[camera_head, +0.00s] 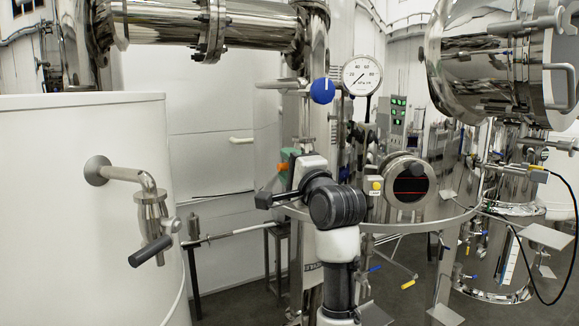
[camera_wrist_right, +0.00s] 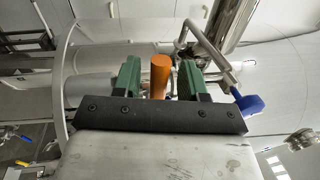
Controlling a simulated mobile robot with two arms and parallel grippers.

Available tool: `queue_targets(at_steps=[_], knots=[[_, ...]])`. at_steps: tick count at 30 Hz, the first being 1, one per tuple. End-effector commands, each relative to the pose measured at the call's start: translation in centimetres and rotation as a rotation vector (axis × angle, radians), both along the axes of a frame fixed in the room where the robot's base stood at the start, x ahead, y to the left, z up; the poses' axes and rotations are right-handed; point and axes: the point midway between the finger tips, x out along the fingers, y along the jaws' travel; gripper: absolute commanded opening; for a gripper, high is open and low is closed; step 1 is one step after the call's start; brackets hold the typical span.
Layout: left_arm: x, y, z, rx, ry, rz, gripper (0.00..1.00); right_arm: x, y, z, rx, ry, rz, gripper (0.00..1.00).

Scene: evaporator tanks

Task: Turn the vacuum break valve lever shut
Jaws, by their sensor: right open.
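An orange grip (camera_wrist_right: 160,76), which looks like a valve lever's handle, stands upright between the two green fingers of my right gripper (camera_wrist_right: 158,78) in the right wrist view. The fingers are apart, with a visible gap on each side of the grip. In the head view the orange grip (camera_head: 282,168) shows as a small patch beside the green fingers of my right gripper (camera_head: 286,162), left of the steel column. The valve body behind it is mostly hidden by my wrist. No label names the valve. My left gripper is not in view.
A blue ball (camera_head: 321,91) and a round pressure gauge (camera_head: 361,76) sit above my right wrist. A white tank (camera_head: 70,220) with a dark-handled tap (camera_head: 150,250) stands at left. Pipes crowd the right side.

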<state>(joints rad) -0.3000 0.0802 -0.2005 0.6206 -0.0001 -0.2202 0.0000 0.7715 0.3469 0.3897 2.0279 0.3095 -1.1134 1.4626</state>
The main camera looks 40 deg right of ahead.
Motion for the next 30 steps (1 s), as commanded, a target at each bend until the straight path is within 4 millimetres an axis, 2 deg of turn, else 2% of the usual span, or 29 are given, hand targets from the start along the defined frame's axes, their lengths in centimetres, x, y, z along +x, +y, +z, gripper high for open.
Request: queue_targets(at_steps=[5,8,15,21,30], knots=[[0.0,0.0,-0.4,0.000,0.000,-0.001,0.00,-0.5,0.1,-0.2,-0.001,-0.001,0.000,0.42],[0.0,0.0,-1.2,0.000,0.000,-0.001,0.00,-1.8,0.4,-0.7,-0.002,-0.003,0.000,0.42],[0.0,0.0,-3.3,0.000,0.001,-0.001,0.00,-6.5,1.6,-1.7,-0.002,-0.005,0.000,0.42],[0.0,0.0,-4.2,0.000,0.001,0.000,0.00,-9.4,2.2,-2.1,-0.001,-0.003,0.000,0.42],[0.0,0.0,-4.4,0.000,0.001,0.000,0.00,-10.4,2.5,-2.1,0.000,0.000,0.000,0.42]])
